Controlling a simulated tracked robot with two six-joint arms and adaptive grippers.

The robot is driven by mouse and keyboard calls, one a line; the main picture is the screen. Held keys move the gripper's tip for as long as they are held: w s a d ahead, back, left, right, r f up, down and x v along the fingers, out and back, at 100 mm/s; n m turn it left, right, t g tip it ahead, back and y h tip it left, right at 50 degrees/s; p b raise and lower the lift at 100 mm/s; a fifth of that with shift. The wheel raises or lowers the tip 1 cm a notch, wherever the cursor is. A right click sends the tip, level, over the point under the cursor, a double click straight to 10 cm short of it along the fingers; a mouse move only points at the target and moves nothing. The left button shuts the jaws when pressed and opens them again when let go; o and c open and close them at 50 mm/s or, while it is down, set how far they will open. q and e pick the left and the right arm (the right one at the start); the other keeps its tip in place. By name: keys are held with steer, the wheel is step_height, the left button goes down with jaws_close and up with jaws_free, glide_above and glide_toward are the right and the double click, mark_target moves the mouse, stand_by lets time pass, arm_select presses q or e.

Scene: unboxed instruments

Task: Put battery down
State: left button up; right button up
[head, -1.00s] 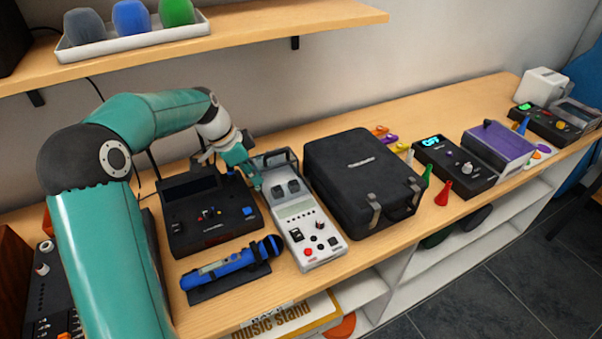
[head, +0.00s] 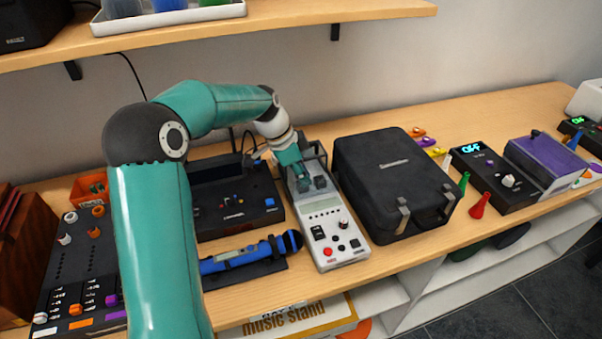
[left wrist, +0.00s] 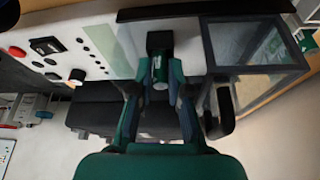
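The battery (left wrist: 160,68), green and dark, shows between my fingers in the left wrist view, at the black slots of a white device. My left gripper (left wrist: 157,92) appears closed around it; the exact contact is dark and hard to see. In the head view my left gripper (head: 301,181) points down over the upper part of the white device (head: 335,238), beside its dark square slots (head: 320,182). The battery is mostly hidden there by the fingers. I cannot tell whether it rests in a slot. My right gripper is not in view.
A black case (head: 390,180) stands close on the device's right. A black console (head: 235,205) and a blue microphone-like tool (head: 245,253) lie on its left. A mixer (head: 75,270) is farther left.

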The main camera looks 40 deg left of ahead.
arm_select(q)
steer(key=shift+s+a+r, duration=0.1)
steer(key=shift+s+r, duration=0.05)
steer(key=shift+r, duration=0.1)
steer(key=v, duration=1.2)
steer(key=shift+b, duration=0.3)
